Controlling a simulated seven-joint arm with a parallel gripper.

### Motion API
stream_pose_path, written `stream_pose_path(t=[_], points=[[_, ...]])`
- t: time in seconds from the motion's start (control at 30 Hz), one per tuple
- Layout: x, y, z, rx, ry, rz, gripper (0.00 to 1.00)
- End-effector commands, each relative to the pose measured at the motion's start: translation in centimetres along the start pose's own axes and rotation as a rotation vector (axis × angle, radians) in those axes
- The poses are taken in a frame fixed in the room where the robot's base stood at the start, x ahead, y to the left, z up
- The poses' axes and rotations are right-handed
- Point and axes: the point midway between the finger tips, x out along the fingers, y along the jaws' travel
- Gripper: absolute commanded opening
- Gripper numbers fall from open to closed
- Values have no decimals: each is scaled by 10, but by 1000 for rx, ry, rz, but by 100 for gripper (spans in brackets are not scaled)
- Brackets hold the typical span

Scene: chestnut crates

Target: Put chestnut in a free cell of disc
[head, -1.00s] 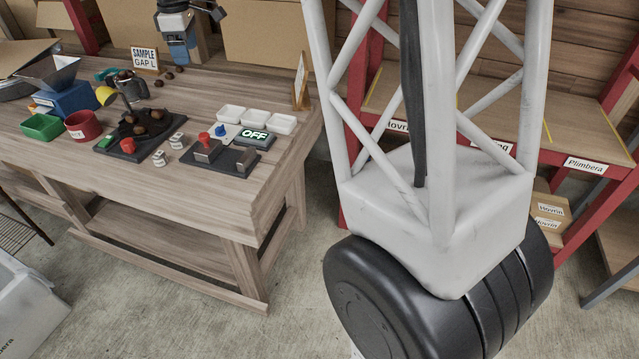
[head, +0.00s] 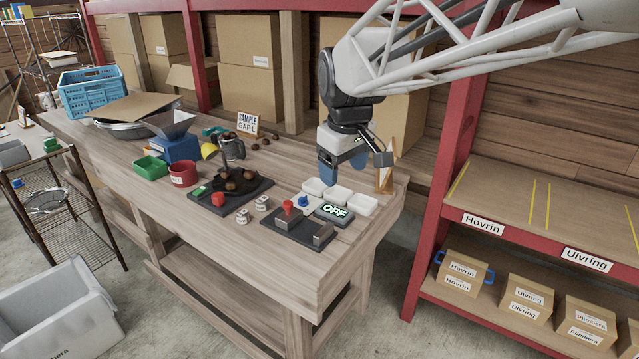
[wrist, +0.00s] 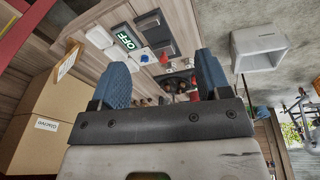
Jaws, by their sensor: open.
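A dark disc (head: 236,194) sits on a black base in the middle of the table, with several brown chestnuts (head: 248,174) on it. Its individual cells are too small to tell apart. More chestnuts (head: 255,146) lie loose on the wood near the sample sign. My gripper (head: 343,178) hangs above the right end of the table, near the white trays, apart from the disc. In the wrist view, its two blue finger pads (wrist: 162,80) are wide apart with nothing between them. The disc area shows small beyond the pads there.
Three white trays (head: 338,194), an OFF display (head: 333,212) and a black fixture with a red knob (head: 287,207) stand below my gripper. A red cup (head: 183,173), green bin (head: 150,167) and blue hopper stand (head: 178,148) are left of the disc. A framed card (head: 385,180) stands at right.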

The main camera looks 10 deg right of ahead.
Motion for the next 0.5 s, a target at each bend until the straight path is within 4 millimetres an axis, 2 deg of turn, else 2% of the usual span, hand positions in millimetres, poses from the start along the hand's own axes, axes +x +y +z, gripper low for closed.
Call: stream_pose_path(t=[0.03,0.1,0.5], points=[[0,-5,15,31,4,3,70],[1,-12,34,77,9,6,70],[20,-53,137,341,36,19,70]])
